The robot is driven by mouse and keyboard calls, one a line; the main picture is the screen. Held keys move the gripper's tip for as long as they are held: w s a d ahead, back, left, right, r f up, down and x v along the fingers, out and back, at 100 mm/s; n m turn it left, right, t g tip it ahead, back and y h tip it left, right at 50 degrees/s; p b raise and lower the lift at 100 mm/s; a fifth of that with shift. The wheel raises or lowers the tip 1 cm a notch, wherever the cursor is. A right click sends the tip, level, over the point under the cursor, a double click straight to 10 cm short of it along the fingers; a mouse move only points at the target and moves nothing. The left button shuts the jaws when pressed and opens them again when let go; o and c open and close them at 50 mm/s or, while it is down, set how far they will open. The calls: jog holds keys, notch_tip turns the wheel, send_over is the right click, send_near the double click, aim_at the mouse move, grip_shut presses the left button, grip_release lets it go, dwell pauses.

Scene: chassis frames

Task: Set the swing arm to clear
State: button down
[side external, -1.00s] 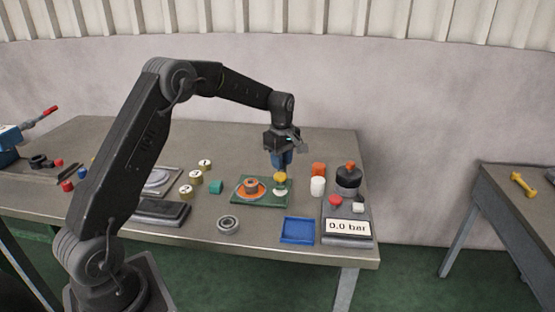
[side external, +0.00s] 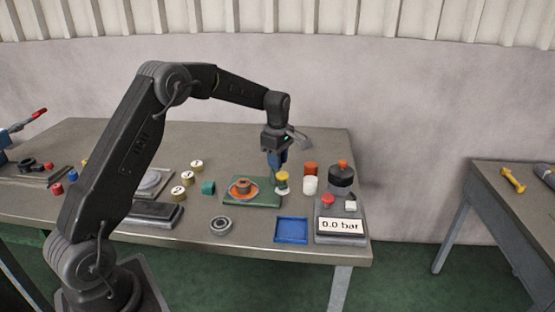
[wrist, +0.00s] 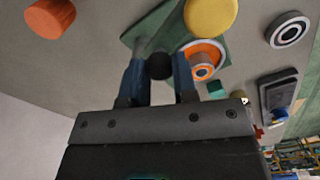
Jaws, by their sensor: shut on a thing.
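A green plate (side external: 235,198) lies on the table with an orange disc and ring (side external: 243,187) on it; the disc also shows in the wrist view (wrist: 205,53). A yellow-topped round piece (side external: 282,177) stands at the plate's right edge; its yellow top is large in the wrist view (wrist: 210,15). My gripper (side external: 276,174) points down just behind that piece. In the wrist view, its blue fingers (wrist: 160,68) are shut on a dark round knob (wrist: 159,66) over the plate. The bar of the swing arm is not clearly visible.
Orange (side external: 310,168) and white (side external: 310,185) cylinders and a dark round container (side external: 341,178) stand close on the right. A bearing ring (side external: 220,225) lies front left.

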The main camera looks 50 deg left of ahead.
jog(key=c, duration=0.9)
grip_release()
jog(key=shift+r, duration=0.15)
notch_tip(320, 180, up, 14)
jog(key=shift+f, duration=0.2)
